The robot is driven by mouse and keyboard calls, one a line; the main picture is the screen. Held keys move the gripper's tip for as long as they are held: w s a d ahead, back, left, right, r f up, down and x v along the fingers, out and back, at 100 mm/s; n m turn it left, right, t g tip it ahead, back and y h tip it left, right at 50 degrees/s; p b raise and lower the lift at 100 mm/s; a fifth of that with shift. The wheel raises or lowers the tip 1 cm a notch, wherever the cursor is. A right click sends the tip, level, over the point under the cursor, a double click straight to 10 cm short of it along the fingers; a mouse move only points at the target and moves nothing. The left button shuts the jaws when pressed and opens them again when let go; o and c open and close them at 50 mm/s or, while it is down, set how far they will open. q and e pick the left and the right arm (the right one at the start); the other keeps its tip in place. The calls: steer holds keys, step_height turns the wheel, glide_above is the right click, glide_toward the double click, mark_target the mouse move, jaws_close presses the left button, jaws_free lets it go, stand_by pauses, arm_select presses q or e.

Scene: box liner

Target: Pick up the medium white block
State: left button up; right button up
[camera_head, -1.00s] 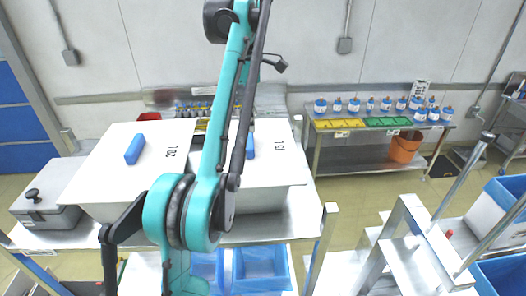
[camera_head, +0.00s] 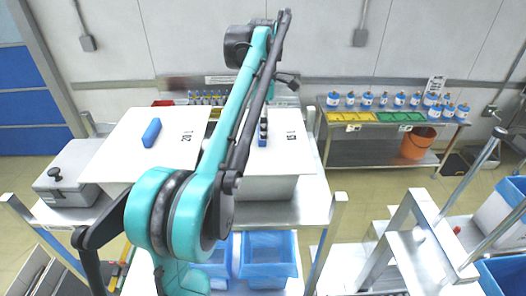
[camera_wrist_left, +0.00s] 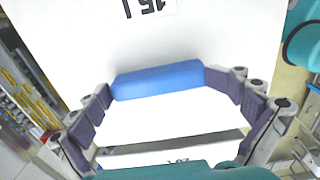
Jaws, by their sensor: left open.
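The white block marked 15 L (camera_head: 287,160) stands on the metal table, with a blue handle (camera_head: 262,141) on its top. It also shows in the left wrist view (camera_wrist_left: 70,45), with its blue handle (camera_wrist_left: 158,80) between my fingers. My left gripper (camera_wrist_left: 170,86) is open, one finger near each end of the handle. Contact cannot be told. In the head view my left gripper (camera_head: 263,128) is small and dark just above the handle. My arm hides part of the 15 L block. My right gripper is not in view.
A larger white block marked 20 L (camera_head: 120,165) with a blue handle (camera_head: 151,132) stands at the left. A grey case (camera_head: 68,185) is at the table's left end. Blue bins (camera_head: 267,262) sit below. A back shelf (camera_head: 345,160) holds several blue-and-white containers.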

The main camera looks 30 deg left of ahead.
arm_select(q)
steer(key=shift+w+a+f, duration=0.1)
steer(key=shift+w+f, duration=0.1)
steer(key=shift+f, duration=0.05)
steer(key=shift+c, duration=0.5)
steer(key=shift+w+a, duration=0.15)
steer(key=shift+w, duration=0.05)
steer(key=c, duration=1.9)
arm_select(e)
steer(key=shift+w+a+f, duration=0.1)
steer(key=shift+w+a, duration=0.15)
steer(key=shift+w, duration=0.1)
arm_select(q)
steer(key=shift+s, duration=0.1)
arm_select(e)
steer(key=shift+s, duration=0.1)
arm_select(q)
steer(key=shift+r, duration=0.5)
jaws_close()
step_height(320, 180, up, 7)
steer(key=shift+r, duration=1)
